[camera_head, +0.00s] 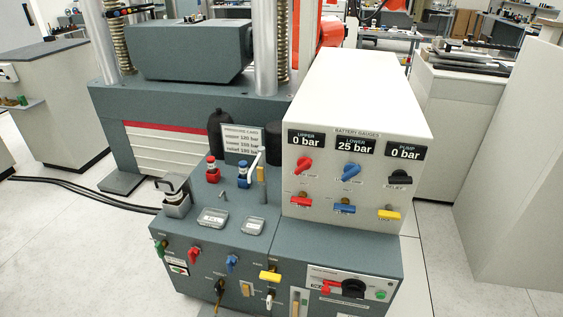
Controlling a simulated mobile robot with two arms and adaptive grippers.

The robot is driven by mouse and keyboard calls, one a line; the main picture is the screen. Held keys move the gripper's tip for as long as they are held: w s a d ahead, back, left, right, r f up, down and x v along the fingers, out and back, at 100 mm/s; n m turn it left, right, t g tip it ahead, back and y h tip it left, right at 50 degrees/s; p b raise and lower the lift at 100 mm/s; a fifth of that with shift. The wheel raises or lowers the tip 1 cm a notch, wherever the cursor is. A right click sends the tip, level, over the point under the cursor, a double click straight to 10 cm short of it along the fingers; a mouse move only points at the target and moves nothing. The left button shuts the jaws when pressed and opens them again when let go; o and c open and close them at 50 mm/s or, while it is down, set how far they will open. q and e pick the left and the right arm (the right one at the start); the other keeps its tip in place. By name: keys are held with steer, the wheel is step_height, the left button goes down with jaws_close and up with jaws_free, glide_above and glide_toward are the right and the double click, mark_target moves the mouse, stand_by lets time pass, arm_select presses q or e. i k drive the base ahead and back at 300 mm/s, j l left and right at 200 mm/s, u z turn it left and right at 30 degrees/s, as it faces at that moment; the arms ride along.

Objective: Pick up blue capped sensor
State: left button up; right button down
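A small blue-capped sensor (243,174) stands upright on the grey top of the console, left of the white gauge box. A similar red-capped one (212,170) stands just left of it. A metal lever with a brass-coloured lower part (261,172) rises close to the blue one's right side. Neither of my grippers shows in the head view.
The white gauge box (357,110) rises at right, reading 0, 25 and 0 bar. Two shallow dishes (213,218) lie in front of the sensors. A pressure card (241,140) and black bottle (219,132) stand behind.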

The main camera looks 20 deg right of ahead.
mark_target(243, 164)
steer(key=i+j+z, duration=0.4)
steer(key=j, duration=0.25)
steer(key=i+j+z, duration=0.2)
steer(key=j, duration=0.2)
